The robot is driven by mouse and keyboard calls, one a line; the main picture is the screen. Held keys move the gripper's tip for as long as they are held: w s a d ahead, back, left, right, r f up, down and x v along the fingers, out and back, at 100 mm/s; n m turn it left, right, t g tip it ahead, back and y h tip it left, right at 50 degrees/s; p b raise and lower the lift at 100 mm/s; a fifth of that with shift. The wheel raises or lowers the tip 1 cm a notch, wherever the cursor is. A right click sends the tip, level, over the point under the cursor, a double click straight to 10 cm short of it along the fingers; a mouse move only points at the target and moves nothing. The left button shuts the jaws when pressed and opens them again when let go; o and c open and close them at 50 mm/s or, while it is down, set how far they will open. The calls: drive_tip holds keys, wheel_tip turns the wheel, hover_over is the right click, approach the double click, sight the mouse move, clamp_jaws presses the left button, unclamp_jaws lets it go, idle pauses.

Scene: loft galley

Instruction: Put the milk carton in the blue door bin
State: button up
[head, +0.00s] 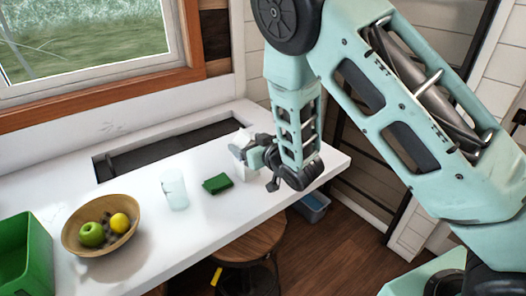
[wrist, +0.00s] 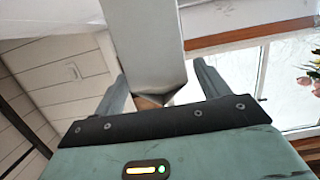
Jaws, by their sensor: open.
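The milk carton (head: 239,146) is a white box on the white counter near its right end, partly hidden behind my gripper (head: 262,160). In the wrist view the pale carton (wrist: 145,35) stands large between the two fingers of my gripper (wrist: 158,75). The fingers are open, one on each side, with a gap visible on the left and right near the palm. A blue bin (head: 313,209) shows low down beyond the counter's front edge, partly hidden by the counter; I cannot tell what it is fixed to.
On the counter (head: 215,220) are a green block-like item (head: 217,184), a clear glass (head: 174,190) and a bowl (head: 72,238) of fruit. A green bin (head: 40,250) is at far left. A sink (head: 150,158) lies behind. A wooden stool (head: 250,245) stands in front.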

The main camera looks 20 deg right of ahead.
drive_tip(key=p+v, duration=0.6)
drive_tip(key=v, duration=0.4)
drive_tip(key=shift+s+p, duration=0.25)
drive_tip(key=shift+p, duration=0.1)
